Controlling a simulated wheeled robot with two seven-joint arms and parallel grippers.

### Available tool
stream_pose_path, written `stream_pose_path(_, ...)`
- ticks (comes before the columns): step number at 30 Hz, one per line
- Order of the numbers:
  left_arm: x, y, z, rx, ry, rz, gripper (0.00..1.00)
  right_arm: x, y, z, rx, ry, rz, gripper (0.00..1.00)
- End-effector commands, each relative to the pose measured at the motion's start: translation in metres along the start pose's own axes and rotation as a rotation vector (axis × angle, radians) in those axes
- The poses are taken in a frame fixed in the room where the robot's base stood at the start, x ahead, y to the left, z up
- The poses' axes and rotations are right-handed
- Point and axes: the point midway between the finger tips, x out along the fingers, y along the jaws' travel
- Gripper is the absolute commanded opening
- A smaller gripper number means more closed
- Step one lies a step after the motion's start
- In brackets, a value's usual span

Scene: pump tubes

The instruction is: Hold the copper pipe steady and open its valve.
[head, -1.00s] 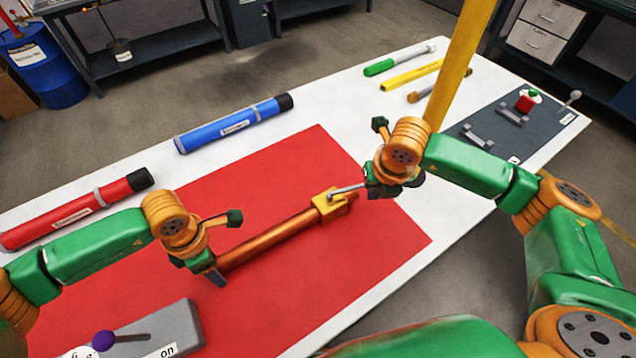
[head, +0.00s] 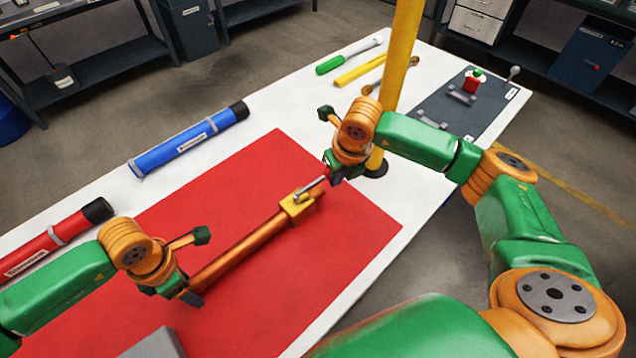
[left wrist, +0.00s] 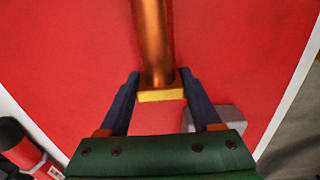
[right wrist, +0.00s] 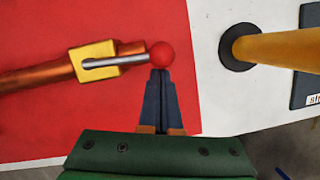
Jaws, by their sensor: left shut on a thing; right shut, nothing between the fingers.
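The copper pipe (head: 240,247) lies across the red mat (head: 335,240). My left gripper (head: 188,296) is shut on its near left end, and the left wrist view shows the fingers on either side of the yellow end piece (left wrist: 160,95). At the far end is a yellow valve block (head: 300,206) with a silver lever (right wrist: 115,60) tipped by a red ball (right wrist: 162,54). The lever points roughly along the pipe, away from my left gripper. My right gripper (right wrist: 160,74) is shut and empty, its fingertips right at the red ball; contact is unclear.
A yellow post (head: 400,60) stands on a black foot just beyond my right gripper. A blue tube (head: 190,140) and a red tube (head: 55,240) lie on the left of the white table. A grey box (head: 155,345) sits near the bottom edge. The dark panel (head: 480,110) is at the far right.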

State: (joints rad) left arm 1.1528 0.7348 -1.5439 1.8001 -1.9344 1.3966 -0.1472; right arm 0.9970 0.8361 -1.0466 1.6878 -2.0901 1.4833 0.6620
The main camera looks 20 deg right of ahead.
Motion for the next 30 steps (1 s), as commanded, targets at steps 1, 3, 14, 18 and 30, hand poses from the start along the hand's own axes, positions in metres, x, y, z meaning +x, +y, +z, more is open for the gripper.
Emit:
stream_pose_path(1,0.0,-0.001,0.0,0.003,0.002,-0.002,0.0,0.0,0.001,-0.003,-0.001,0.001,-0.001,0.0)
stream_pose_path(3,0.0,-0.001,0.0,0.003,0.002,-0.002,0.0,-0.002,0.002,-0.007,-0.001,0.001,-0.001,0.0)
stream_pose_path(14,0.001,-0.001,-0.001,0.001,0.002,-0.002,0.0,-0.004,0.004,-0.037,-0.003,0.004,-0.002,0.0)
stream_pose_path(18,0.0,-0.001,-0.001,0.001,0.003,-0.002,0.0,-0.034,0.005,-0.05,-0.003,-0.007,-0.001,0.0)
stream_pose_path(30,0.001,0.0,-0.001,-0.001,0.002,-0.001,0.0,-0.101,0.004,-0.056,-0.023,0.026,0.021,0.0)
